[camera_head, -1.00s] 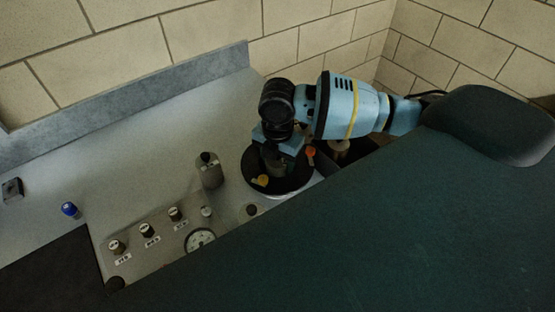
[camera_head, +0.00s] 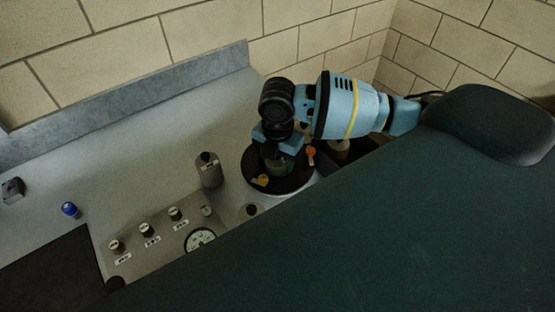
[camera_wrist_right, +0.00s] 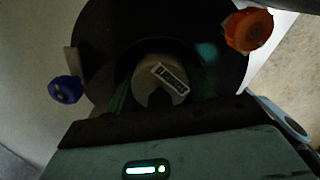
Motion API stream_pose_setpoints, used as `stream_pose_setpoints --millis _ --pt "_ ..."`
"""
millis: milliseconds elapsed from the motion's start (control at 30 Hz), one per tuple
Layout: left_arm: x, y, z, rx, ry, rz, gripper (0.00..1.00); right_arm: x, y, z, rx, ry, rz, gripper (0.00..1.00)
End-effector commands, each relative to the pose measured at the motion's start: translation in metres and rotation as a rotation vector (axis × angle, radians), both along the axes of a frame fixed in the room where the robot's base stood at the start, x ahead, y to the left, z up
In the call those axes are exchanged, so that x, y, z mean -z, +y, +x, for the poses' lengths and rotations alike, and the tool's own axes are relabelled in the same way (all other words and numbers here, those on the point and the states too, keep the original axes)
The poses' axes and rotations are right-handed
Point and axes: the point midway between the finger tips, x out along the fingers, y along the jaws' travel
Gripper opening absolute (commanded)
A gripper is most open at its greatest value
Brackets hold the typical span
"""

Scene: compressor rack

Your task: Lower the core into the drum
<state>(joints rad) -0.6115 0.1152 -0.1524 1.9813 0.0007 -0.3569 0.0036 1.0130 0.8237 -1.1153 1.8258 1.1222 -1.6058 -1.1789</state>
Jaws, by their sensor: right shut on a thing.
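The drum (camera_head: 290,184) is a round vessel with a black top and a pale side, below my right gripper. A yellow knob (camera_head: 261,181) and an orange knob (camera_head: 310,151) sit at its rim. My right gripper (camera_head: 277,153) points down over the drum's middle, shut on the core. The core (camera_wrist_right: 163,75) is a grey cylinder with a white label and a notched end in the right wrist view. It appears centred over the black round top (camera_wrist_right: 105,35); how deep it sits is hidden. The orange knob (camera_wrist_right: 248,30) and a blue knob (camera_wrist_right: 65,89) flank it there. My left gripper is out of view.
A grey bottle-like cylinder (camera_head: 208,170) stands left of the drum. A small blue item (camera_head: 70,209) and a dark box (camera_head: 12,190) are far left. The counter (camera_head: 130,165) between is clear.

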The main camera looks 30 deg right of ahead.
Motion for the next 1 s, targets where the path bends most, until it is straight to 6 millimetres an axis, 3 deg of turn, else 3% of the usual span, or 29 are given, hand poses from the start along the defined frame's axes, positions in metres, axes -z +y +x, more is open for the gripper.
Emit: stream_pose_setpoints --millis 1000 --pt "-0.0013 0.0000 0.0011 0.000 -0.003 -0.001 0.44 -0.0031 0.0002 0.0004 0.000 -0.003 0.001 0.22"
